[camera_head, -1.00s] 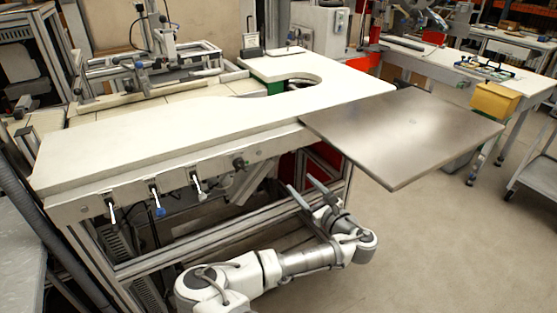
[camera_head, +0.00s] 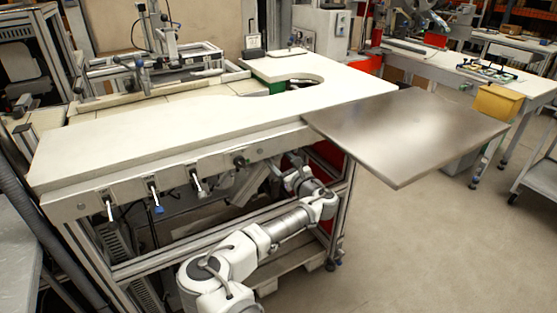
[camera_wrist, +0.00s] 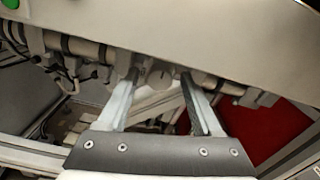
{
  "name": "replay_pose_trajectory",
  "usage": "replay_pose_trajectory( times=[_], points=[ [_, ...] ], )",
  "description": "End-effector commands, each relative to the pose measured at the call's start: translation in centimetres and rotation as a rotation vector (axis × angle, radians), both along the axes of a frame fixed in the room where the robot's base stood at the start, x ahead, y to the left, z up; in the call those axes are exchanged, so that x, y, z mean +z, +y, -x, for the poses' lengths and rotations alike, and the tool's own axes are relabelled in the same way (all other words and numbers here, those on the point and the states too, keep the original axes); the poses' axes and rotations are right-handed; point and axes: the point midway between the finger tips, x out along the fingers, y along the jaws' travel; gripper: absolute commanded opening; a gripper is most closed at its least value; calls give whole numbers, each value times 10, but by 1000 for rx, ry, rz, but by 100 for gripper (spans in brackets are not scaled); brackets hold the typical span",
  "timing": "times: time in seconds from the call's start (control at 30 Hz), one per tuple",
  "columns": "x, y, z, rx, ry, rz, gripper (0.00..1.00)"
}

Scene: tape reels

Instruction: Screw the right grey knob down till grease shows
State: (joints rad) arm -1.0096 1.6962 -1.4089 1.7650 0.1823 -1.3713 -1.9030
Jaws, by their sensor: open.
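A round grey knob (camera_wrist: 160,73) shows under the table edge in the wrist view, between the tips of my fingers. It is seen nearly end-on, and I cannot tell whether the fingers touch it. No grease can be made out. My gripper (camera_wrist: 159,78) is open, with one finger on each side of the knob. In the head view my arm reaches under the table front, and its wrist is close below the edge; the fingertips are hard to make out there. A dark round fitting (camera_head: 239,161) sits on the front rail, left of my wrist.
The white tabletop (camera_head: 190,118) overhangs my gripper. Several handled valves hang along the front rail, one with a blue tip (camera_head: 158,209). A brown metal plate (camera_head: 410,135) juts out at the right. Frame bars stand below. The floor at the right is free.

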Motion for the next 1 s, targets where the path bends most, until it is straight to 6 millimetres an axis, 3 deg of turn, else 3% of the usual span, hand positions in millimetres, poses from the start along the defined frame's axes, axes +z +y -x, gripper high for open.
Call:
replay_pose_trajectory(
  times=[0.17, 0.53, 1.0],
  points=[
    [0, 0, 0, 0, 0, 0, 65],
    [0, 0, 0, 0, 0, 0, 0],
    [2, -1, 0, -1, 38, -60, 0]
  ],
)
